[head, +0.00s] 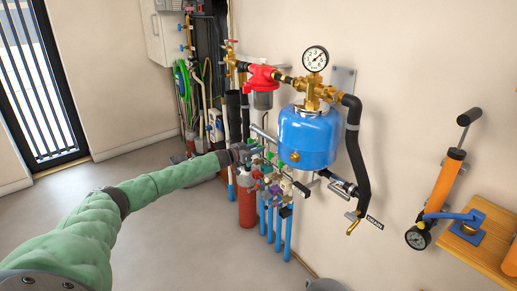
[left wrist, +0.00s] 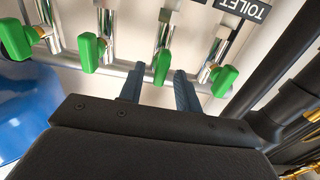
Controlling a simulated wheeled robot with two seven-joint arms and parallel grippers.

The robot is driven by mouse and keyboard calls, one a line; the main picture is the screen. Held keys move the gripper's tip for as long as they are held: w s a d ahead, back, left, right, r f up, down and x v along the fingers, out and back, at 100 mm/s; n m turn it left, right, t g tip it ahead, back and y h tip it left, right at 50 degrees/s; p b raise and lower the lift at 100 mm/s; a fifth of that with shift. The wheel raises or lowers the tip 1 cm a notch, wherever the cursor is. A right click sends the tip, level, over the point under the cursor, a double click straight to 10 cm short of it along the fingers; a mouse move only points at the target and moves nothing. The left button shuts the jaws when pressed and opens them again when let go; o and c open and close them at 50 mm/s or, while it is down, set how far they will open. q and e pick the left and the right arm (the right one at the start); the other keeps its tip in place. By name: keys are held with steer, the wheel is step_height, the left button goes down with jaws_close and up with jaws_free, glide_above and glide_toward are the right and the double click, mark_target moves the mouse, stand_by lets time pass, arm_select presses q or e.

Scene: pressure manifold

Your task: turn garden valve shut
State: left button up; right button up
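Several valves with green handles sit on a pipe manifold. In the left wrist view, which is upside down, one green handle (left wrist: 162,67) lies between the two fingertips of my left gripper (left wrist: 157,76). The fingers are apart on either side of it, and I cannot tell whether they touch it. Other green handles (left wrist: 88,52) are beside it. A label reading TOILET (left wrist: 243,9) is near the right valves; no garden label is readable. In the head view my left gripper (head: 240,154) is at the manifold's left end, partly hiding the valves. My right gripper is not in view.
A blue tank (head: 309,138) with a gauge (head: 315,59) hangs just right of the manifold. A red cylinder (head: 246,205) and blue pipes (head: 279,226) are below. A black hose (head: 355,150) and a wooden shelf (head: 462,245) are right. Open floor lies left.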

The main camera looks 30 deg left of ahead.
arm_select(q)
steer(key=shift+x, duration=0.75)
jaws_close()
